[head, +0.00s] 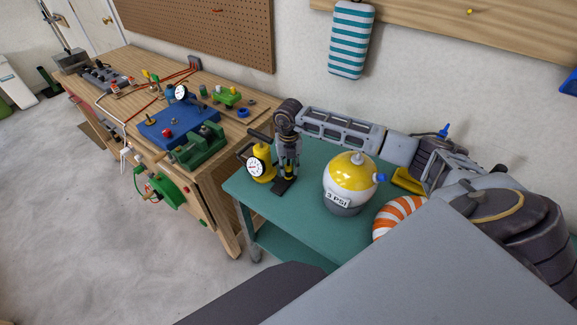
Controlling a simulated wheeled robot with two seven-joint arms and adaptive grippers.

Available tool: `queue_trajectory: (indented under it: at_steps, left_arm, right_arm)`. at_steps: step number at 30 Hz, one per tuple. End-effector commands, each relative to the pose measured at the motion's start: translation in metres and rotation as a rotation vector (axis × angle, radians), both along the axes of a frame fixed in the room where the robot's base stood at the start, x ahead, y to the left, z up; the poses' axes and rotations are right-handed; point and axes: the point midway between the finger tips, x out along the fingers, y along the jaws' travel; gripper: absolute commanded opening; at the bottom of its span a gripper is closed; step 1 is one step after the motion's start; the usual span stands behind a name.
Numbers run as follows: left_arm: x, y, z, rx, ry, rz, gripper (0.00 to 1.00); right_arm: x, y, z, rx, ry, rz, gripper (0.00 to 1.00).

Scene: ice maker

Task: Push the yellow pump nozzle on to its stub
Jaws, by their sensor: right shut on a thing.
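My right gripper (287,170) points down over the left part of the green table, shut on a small dark and yellow piece between its fingers. I cannot tell for sure that this piece is the yellow pump nozzle. A yellow pump (260,167) with a white round gauge and a black handle stands just left of the gripper. A black flat piece (283,186) shows under the fingertips. The stub is too small or hidden to make out. A round tank (348,182) with a yellow top and a "3 PSI" label stands to the right. My left gripper is not in view.
The green table (299,222) has free room in front of the pump and tank. A blue fitting (380,178) sticks out of the tank's right side. An orange-and-white striped ring (396,214) lies to its right. A wooden workbench (215,172) with a green vise (199,147) stands left.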

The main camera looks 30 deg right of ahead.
Motion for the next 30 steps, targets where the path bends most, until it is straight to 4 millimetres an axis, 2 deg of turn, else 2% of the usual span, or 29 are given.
queue_trajectory:
  at_steps: [9,10,16,30]
  left_arm:
    - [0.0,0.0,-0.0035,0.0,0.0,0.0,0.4]
    - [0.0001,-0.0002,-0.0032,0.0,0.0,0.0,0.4]
    - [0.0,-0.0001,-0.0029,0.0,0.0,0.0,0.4]
    - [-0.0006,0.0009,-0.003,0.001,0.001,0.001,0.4]
  right_arm:
    - [0.0,0.0001,-0.0048,0.0,0.0,0.0,0.0]
    - [0.0,0.0001,-0.0046,0.0,0.0,0.0,0.29]
    - [0.0,0.0001,-0.0041,0.0,0.0,0.0,0.52]
    - [0.0001,-0.0002,-0.0002,0.0,0.0,0.0,0.52]
